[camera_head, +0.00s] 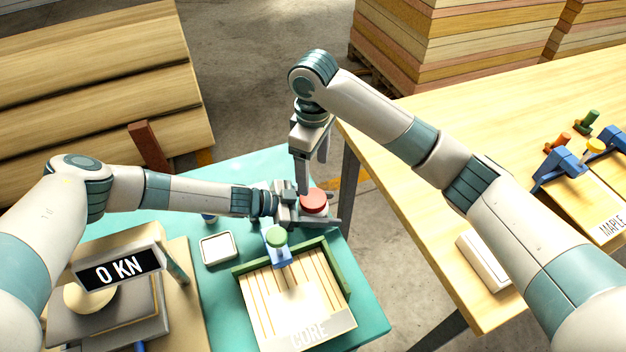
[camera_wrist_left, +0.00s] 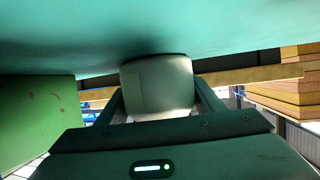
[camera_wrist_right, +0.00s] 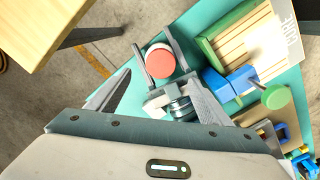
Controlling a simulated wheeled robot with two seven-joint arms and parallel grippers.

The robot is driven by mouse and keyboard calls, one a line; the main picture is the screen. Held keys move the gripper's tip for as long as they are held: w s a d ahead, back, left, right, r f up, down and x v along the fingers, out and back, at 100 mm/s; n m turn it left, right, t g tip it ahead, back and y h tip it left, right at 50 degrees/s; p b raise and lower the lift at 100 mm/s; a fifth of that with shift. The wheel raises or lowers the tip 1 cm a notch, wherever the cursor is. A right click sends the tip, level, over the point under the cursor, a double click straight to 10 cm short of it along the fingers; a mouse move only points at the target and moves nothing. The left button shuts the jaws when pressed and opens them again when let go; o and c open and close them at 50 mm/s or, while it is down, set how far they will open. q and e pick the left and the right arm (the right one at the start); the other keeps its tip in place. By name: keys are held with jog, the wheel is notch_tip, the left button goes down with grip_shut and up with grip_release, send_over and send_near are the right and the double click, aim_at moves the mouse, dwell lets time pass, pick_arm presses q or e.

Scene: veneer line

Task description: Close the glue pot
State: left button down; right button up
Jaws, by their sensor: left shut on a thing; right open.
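The glue pot is a pale round pot with a red lid (camera_head: 314,201), near the right side of the teal table. My left gripper (camera_head: 318,212) is shut on the pot from the side. The left wrist view shows the pale pot body (camera_wrist_left: 158,88) between its two fingers. The red lid (camera_wrist_right: 161,60) sits on top of the pot in the right wrist view; I cannot tell how tightly. My right gripper (camera_head: 312,175) is open and empty, pointing down above and close to the lid. Its spread fingers also show in the right wrist view.
A green-edged tray (camera_head: 345,268) of strips labelled CORE, with a blue clamp (camera_head: 279,252), stands in front of the pot. A white square dish (camera_head: 218,248) lies left of it. A press with a 0 KN display (camera_head: 117,268) is at lower left. A wooden table (camera_head: 420,200) is at right.

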jog(key=shift+r, duration=1.3)
pick_arm(q)
jog(key=shift+c, duration=2.2)
grip_release()
jog(key=shift+a, duration=0.1)
jog(key=shift+a+r, duration=0.2)
jog(key=shift+a, duration=0.35)
jog(key=b+v, duration=0.3)
jog(key=v, duration=1.2)
jog(key=shift+s+b, duration=0.1)
jog(key=shift+b, duration=0.25)
jog(key=shift+s+a+r, duration=0.15)
jog(key=shift+a+r, duration=0.1)
jog(key=shift+a, duration=0.2)
pick_arm(e)
notch_tip(320, 180, down, 4)
jog(key=shift+r, duration=0.1)
jog(key=shift+w, duration=0.1)
